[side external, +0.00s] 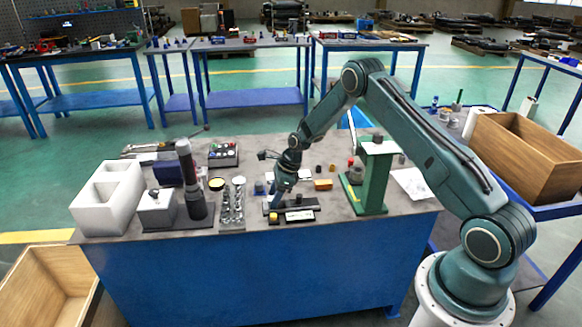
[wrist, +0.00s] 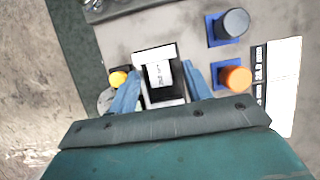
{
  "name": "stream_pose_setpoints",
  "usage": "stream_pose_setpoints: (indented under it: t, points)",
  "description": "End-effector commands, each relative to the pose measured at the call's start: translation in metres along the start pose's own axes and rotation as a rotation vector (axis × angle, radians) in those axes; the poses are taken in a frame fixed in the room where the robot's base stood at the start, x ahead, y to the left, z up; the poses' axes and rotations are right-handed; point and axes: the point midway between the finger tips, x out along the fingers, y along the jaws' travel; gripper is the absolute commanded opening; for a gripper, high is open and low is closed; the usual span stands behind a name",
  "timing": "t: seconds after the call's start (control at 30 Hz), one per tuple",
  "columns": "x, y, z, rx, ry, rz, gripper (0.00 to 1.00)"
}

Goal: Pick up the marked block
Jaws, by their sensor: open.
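In the wrist view, a dark block with a white printed label (wrist: 160,73) and a pale frame along its far and left sides lies between the two blue fingers of my gripper (wrist: 164,70). The fingers are apart, with visible gaps on both sides of the block. In the side external view, my gripper (side external: 280,197) points down at the dark stand (side external: 306,206) near the table's front edge. The arm and fingers hide much of that spot, and I cannot make out the labelled block there.
A yellow knob (wrist: 118,78) is just left of the fingers. An orange cylinder (wrist: 237,77) and a dark cylinder (wrist: 235,22) sit on blue pads at right. A green stand (side external: 375,180) rises right of my gripper; a dark post (side external: 190,180) and white blocks (side external: 108,198) stand left.

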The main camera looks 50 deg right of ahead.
Motion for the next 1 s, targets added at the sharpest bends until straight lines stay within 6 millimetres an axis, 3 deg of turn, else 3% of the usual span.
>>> stream_pose_setpoints:
  t: [0.57,0.83,1.0]
  points:
    - [0.0046,0.0002,0.0000,0.000,0.000,0.000,0.49]
    - [0.0045,0.0002,0.0001,0.000,0.000,0.000,0.00]
    - [0.0041,-0.0001,0.0005,-0.001,-0.001,-0.001,0.00]
